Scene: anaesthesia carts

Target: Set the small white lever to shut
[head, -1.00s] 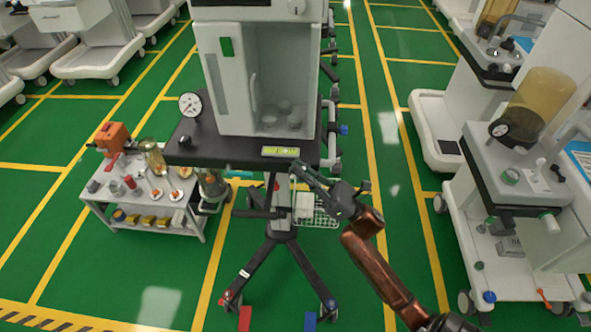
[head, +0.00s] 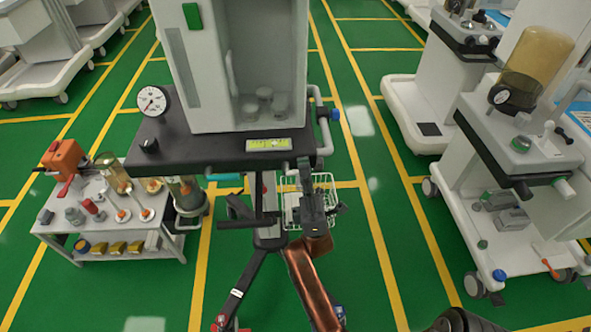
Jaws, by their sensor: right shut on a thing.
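My right gripper (head: 305,178) is at the front edge of the black shelf (head: 215,150) of the middle cart, right of and below the yellow-green level strip (head: 268,145). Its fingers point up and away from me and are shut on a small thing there. The fingers hide that thing, so I cannot tell its shape or colour. I cannot make out a small white lever at this edge. A small white lever-like piece (head: 546,130) stands on top of the right cart, well away from the gripper. My left gripper is not in view.
A wire basket (head: 325,190) hangs just behind my right gripper. A black bar (head: 247,222) juts out left of it. A round gauge (head: 152,101) stands on the shelf. A low trolley (head: 110,255) with several items is at left.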

